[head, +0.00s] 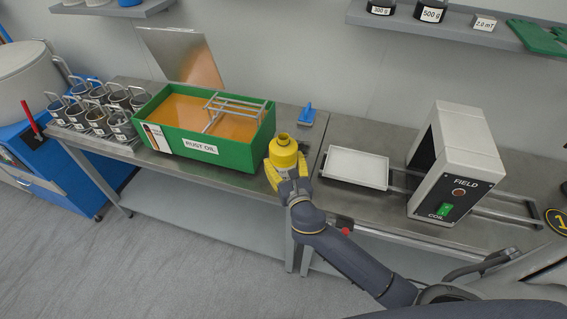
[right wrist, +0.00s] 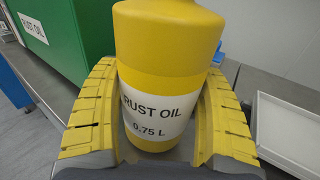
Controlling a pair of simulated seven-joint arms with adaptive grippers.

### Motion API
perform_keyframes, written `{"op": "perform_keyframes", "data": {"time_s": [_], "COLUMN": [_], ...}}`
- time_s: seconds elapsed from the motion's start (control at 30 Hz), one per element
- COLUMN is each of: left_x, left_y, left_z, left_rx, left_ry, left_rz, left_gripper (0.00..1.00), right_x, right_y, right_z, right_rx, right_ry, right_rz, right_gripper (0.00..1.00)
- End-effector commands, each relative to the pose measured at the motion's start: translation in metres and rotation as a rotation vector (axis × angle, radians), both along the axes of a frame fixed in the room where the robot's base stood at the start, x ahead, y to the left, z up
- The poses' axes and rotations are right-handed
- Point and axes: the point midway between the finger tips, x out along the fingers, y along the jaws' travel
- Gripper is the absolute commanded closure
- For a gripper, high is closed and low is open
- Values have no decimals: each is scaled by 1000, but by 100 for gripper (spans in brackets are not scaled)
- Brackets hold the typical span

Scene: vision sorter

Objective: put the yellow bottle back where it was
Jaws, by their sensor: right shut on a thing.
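The yellow bottle (head: 284,150) stands upright at the front of the steel table, just right of the green rust oil tank (head: 222,155). Its white label reads "RUST OIL 0.75 L" in the right wrist view (right wrist: 160,75). My right gripper (head: 287,177) has its yellow fingers on both sides of the bottle and is shut on it; it also shows in the right wrist view (right wrist: 158,125). I cannot tell whether the bottle's base touches the table. My left gripper is not in view.
A blue-handled tool (head: 307,117) lies behind the bottle. A white tray (head: 355,167) sits to the right, before the grey field coil (head: 450,160). Several metal cups (head: 97,120) stand at the left.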

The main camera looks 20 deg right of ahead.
Motion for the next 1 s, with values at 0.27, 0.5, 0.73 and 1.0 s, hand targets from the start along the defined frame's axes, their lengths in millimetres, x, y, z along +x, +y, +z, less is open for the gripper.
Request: {"op": "perform_keyframes", "data": {"time_s": [0.27, 0.5, 0.73, 1.0], "left_x": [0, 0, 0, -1], "left_y": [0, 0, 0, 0], "left_z": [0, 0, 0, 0], "left_rx": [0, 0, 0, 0], "left_ry": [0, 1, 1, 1], "left_rz": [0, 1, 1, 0], "left_gripper": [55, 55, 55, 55], "right_x": [0, 0, 0, 0], "right_y": [0, 0, 0, 0], "right_z": [-5, -8, -8, -7], "right_rx": [0, 0, 0, 0], "right_ry": [0, 0, 1, 0], "right_rz": [1, 1, 1, 1], "right_gripper": [75, 75, 2, 2]}}
